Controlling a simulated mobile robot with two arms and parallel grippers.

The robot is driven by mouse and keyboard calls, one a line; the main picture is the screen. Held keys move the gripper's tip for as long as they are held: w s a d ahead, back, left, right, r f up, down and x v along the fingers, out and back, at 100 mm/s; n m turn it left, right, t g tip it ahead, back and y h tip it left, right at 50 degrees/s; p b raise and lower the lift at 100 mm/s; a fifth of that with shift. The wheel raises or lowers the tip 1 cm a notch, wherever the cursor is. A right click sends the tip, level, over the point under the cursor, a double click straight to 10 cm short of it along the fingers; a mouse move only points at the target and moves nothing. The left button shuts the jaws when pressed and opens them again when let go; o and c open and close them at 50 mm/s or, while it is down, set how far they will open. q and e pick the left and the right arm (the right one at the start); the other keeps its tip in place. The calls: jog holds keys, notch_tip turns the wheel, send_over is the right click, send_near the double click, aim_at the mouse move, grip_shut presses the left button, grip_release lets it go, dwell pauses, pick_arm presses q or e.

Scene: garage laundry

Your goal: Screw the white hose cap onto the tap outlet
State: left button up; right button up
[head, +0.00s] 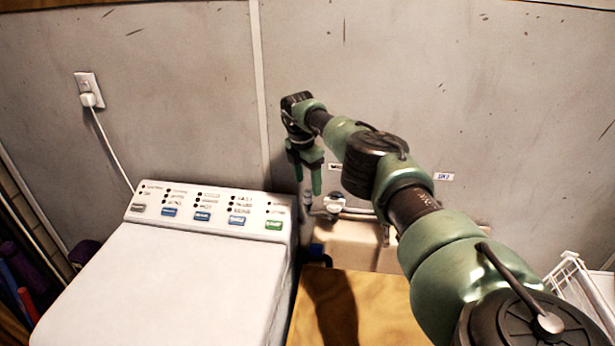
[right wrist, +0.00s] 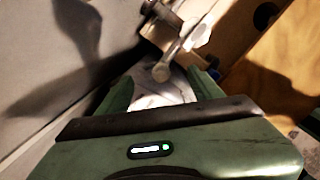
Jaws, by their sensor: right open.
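The tap (head: 335,203) is on a pipe low on the wall, right of the washing machine. Its body and pale spout (right wrist: 174,62) show in the right wrist view. My right gripper (head: 308,184) is open, fingers pointing down, just left of the tap in the head view. In the right wrist view the spout's end lies between the fingers (right wrist: 160,80), apparently untouched. A bright white surface shows below it there; I cannot tell whether it is the hose cap. I cannot make out the cap in the head view. My left gripper is not in view.
The washing machine (head: 160,285) stands at left, its control panel against the wall. A wooden top (head: 375,310) lies right of it, with a beige block (head: 345,245) behind. A white wire rack (head: 570,275) stands at far right.

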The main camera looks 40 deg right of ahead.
jog(key=shift+s+r+n+p, duration=0.1)
jog(key=shift+r+n+p, duration=0.3)
jog(key=shift+n, duration=0.6)
jog(key=shift+f+n+t, duration=0.25)
jog(key=shift+n+t, duration=0.05)
jog(key=shift+n, duration=0.6)
jog(key=n, duration=0.3)
jog(key=shift+n+p, duration=0.3)
jog(key=shift+p, duration=0.05)
jog(key=n, duration=0.3)
jog(key=shift+d+f+t+y, duration=0.1)
jog(key=shift+t+y, duration=0.2)
jog(key=n+b, duration=0.1)
jog(key=n, duration=0.3)
jog(key=shift+n, duration=0.5)
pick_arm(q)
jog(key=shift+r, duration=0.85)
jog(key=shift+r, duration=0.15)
pick_arm(e)
jog(key=shift+f, duration=0.1)
